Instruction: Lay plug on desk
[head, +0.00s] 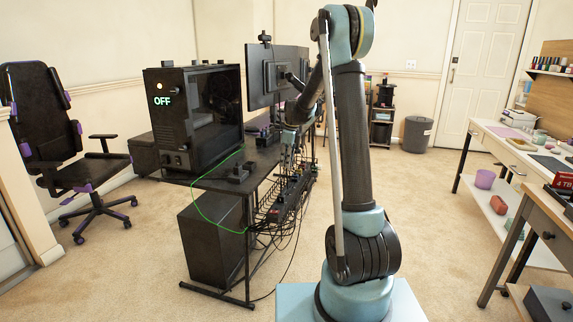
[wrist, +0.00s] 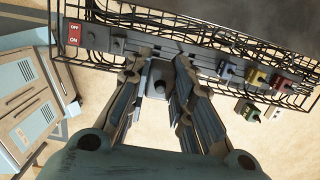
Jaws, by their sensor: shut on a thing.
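My gripper (wrist: 160,68) is shut on a grey plug (wrist: 157,88), which shows between the two fingers in the wrist view. The plug is at the edge of a long dark power strip (wrist: 202,64); I cannot tell whether it is seated in a socket or just clear of it. In the head view my gripper (head: 288,158) hangs beside the rear edge of the black desk (head: 215,181), above the cable tray. The plug cannot be made out in the head view.
The strip has a red on/off switch (wrist: 73,34) and several other plugs, including a yellow plug (wrist: 257,77). It lies in a wire tray (head: 268,212) with hanging cables. A PC tower (head: 185,130) and monitor (head: 262,90) stand on the desk. Some desktop before the tower is bare.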

